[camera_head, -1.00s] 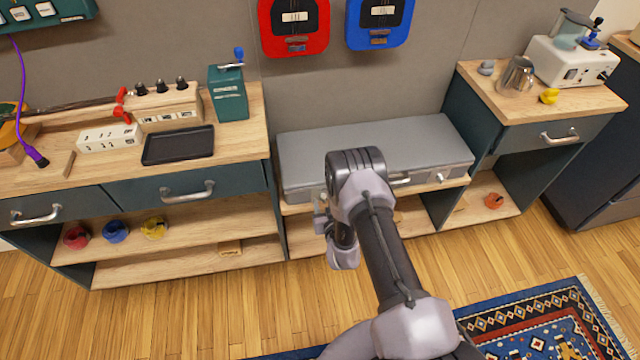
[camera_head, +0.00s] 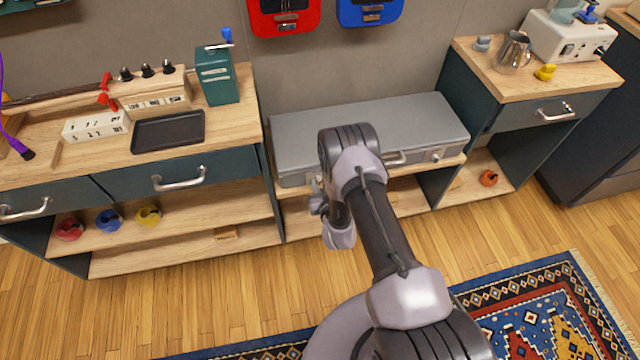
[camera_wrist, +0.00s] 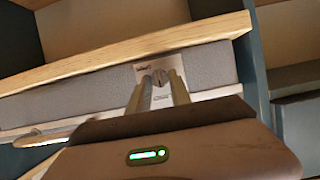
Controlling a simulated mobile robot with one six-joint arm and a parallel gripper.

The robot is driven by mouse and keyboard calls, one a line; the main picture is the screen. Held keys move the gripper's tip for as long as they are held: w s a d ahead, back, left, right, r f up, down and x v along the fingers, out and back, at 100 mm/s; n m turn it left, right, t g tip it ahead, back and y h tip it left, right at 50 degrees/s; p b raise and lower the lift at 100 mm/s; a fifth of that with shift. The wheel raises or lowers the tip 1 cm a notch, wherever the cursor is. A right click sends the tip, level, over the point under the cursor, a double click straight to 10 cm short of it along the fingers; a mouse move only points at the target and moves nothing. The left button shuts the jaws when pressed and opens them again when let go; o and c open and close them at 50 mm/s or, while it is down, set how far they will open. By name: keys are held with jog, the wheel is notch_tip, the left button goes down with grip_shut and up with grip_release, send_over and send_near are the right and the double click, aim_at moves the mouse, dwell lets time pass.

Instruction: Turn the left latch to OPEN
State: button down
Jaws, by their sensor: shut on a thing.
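A grey case (camera_head: 370,135) lies closed on the low bench between the cabinets. My gripper (camera_head: 317,203) is at the left end of its front, where my arm hides most of the left latch in the head view. In the wrist view, my two fingers (camera_wrist: 161,88) are shut on the small round knob of the left latch (camera_wrist: 159,76), on its pale plate. A small label beside the knob is too small to read. The right latch (camera_head: 436,155) shows clear of my arm.
The case handle (camera_head: 397,158) is right of my gripper in the head view; it shows at lower left in the wrist view (camera_wrist: 42,139). The wooden bench edge (camera_wrist: 120,53) runs close to my fingers. Cabinets stand on both sides. A patterned rug (camera_head: 530,310) lies on the floor.

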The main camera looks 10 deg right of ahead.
jog(key=m+y, duration=0.2)
jog(key=shift+d+m, duration=0.25)
jog(key=shift+m, duration=0.05)
jog(key=m+y, duration=0.1)
jog(key=m, duration=0.1)
jog(key=m+y, duration=0.1)
jog(key=shift+d+f+m+t, duration=0.1)
jog(key=shift+d+m+t, duration=0.1)
jog(key=shift+m+t, duration=0.2)
jog(key=m+y, duration=0.1)
jog(key=m+t, duration=0.1)
jog(key=m, duration=0.1)
jog(key=shift+w+d+f+y, duration=0.1)
jog(key=shift+f+y, duration=0.1)
jog(key=shift+y, duration=0.2)
jog(key=m+t+y, duration=0.1)
jog(key=m, duration=0.2)
jog(key=shift+f+m, duration=0.1)
jog(key=shift+m, duration=0.3)
jog(key=c, duration=1.2)
grip_release()
jog(key=shift+f, duration=0.1)
jog(key=shift+o, duration=0.2)
